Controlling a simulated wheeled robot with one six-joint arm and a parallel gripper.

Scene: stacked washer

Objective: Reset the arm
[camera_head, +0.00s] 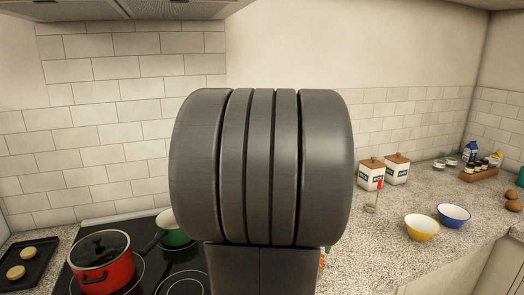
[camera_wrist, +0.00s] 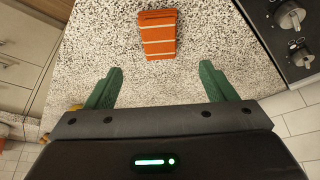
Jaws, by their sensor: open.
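My gripper (camera_wrist: 160,88) shows in the wrist view with its two green fingers spread wide apart. It is open and nothing is between the fingers. It is above the speckled countertop (camera_wrist: 105,40), with an orange striped block-like item (camera_wrist: 158,35) lying ahead of the fingertips, apart from them. In the head view my own dark arm link fills the middle and hides much of the counter. My gripper does not show in that view.
A red pot (camera_head: 102,262) and a green pan (camera_head: 172,232) stand on the stove at left, beside a dark tray (camera_head: 38,270). At right are a yellow bowl (camera_head: 422,228), a blue-rimmed bowl (camera_head: 453,216) and white canisters (camera_head: 371,174). Stove knobs (camera_wrist: 291,18) show in the wrist view.

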